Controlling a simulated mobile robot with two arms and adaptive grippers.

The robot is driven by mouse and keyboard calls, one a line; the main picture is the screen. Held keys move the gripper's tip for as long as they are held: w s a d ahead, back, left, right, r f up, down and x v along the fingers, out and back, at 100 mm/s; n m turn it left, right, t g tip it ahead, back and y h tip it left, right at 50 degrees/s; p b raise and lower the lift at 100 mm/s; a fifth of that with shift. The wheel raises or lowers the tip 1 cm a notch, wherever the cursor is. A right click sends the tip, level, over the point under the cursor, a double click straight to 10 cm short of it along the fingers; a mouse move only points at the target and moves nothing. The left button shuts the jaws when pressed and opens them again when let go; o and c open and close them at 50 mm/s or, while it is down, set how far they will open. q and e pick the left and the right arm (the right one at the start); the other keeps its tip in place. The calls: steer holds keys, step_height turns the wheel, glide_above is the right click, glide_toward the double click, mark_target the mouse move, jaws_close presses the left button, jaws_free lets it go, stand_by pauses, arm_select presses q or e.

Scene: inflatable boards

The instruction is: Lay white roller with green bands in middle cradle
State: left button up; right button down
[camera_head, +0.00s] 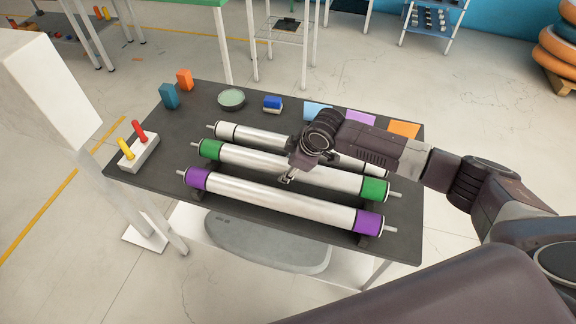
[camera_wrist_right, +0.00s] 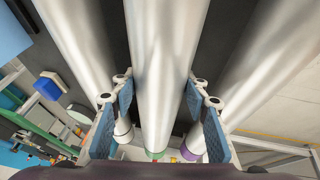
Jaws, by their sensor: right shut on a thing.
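The white roller with green bands (camera_head: 245,158) lies lengthwise between two other rollers over the dark table in the head view. My right gripper (camera_head: 289,174) is shut around its middle from above. In the right wrist view this roller (camera_wrist_right: 163,60) runs between the blue-padded fingers (camera_wrist_right: 160,98), with a green band at its lower end. The middle cradle is hidden, and I cannot tell whether the roller rests in it or hangs just above. My left gripper is not in view.
A roller with purple bands (camera_head: 280,202) lies in front, and a white roller (camera_head: 265,138) behind, both close alongside. A peg block (camera_head: 139,152) stands at left. A bowl (camera_head: 231,99), a blue-and-white block (camera_head: 272,104) and coloured pads (camera_head: 359,118) lie along the back.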

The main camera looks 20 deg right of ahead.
steer(key=shift+w+f, duration=0.1)
steer(key=shift+f, duration=0.6)
steer(key=c, duration=1)
jaws_free()
steer(key=shift+c, duration=0.2)
steer(key=shift+s+f, duration=0.2)
steer(key=v, duration=1.2)
steer(key=shift+r, duration=0.15)
